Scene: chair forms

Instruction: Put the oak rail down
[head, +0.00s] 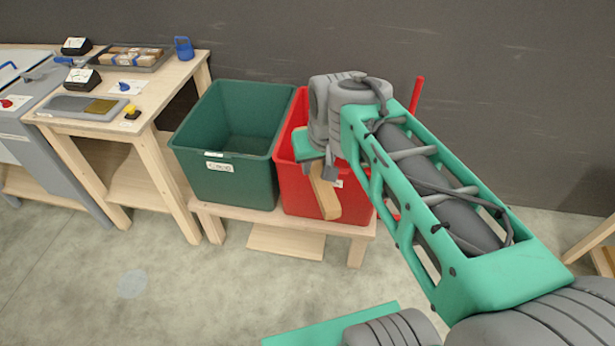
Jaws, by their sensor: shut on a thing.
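My gripper (320,169) is shut on the oak rail (327,199), a short light-brown wooden bar. The rail hangs tilted below the jaws, its lower end toward the camera. In the picture it lies in front of the red bin (296,196); I cannot tell how far it is from the bin's wall. My wrist and arm hide much of the red bin's opening and right side. A green bin (222,178) stands to the left of the red one, its visible inside empty.
Both bins stand on a low wooden bench (240,215). At left, a wooden table (105,128) holds a divided tray of wooden pieces (133,57), a grey tray (80,107), meters and a blue holder (184,48). Clear floor (180,290) lies in front.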

